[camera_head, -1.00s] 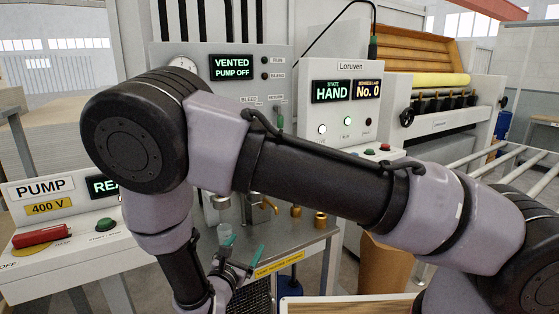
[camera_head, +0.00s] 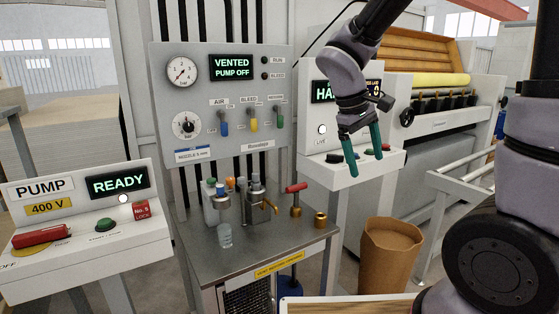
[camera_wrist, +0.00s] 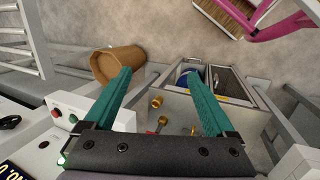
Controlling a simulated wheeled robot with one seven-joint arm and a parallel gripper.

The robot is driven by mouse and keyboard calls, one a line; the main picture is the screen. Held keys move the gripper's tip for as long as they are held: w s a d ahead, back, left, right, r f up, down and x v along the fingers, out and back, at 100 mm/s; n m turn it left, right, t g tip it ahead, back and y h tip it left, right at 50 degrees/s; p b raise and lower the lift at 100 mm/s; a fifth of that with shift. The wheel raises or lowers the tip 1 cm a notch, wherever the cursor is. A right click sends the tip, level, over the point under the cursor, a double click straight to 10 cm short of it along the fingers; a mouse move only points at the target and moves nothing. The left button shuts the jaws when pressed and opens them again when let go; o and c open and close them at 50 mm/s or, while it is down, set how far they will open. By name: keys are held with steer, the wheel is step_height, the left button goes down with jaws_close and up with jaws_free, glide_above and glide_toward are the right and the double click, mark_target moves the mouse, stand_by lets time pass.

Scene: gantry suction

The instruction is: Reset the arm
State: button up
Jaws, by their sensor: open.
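My gripper (camera_head: 361,148) is open and empty in the head view, raised in front of the white Loruven control box (camera_head: 340,172) and pointing down. Its two teal fingers stand apart. In the wrist view my gripper (camera_wrist: 165,95) also shows spread fingers with nothing between them but the bench and floor beyond. My arm comes down from the upper right and hides part of the box's displays.
A steel bench (camera_head: 205,262) at centre holds bottles, a clear cup (camera_head: 225,236), brass fittings and a red-handled tool (camera_head: 296,189). Behind it a panel (camera_head: 240,135) reads VENTED, PUMP OFF. A pump box (camera_head: 85,235) reads READY. A brown bin (camera_head: 390,258) stands on the floor.

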steer(key=s+d+r+m+t+y, duration=0.2)
steer(key=s+r+m+t+y, duration=0.1)
steer(key=r+m, duration=0.2)
steer(key=s+d+r+m+t+y, duration=0.2)
steer(key=s+d+r+m+t, duration=0.1)
steer(key=r, duration=0.5)
steer(key=shift+s+r+m+y, duration=0.25)
steer(key=shift+s+m+y, duration=0.15)
steer(key=shift+s+m, duration=0.45)
steer(key=shift+w, duration=0.15)
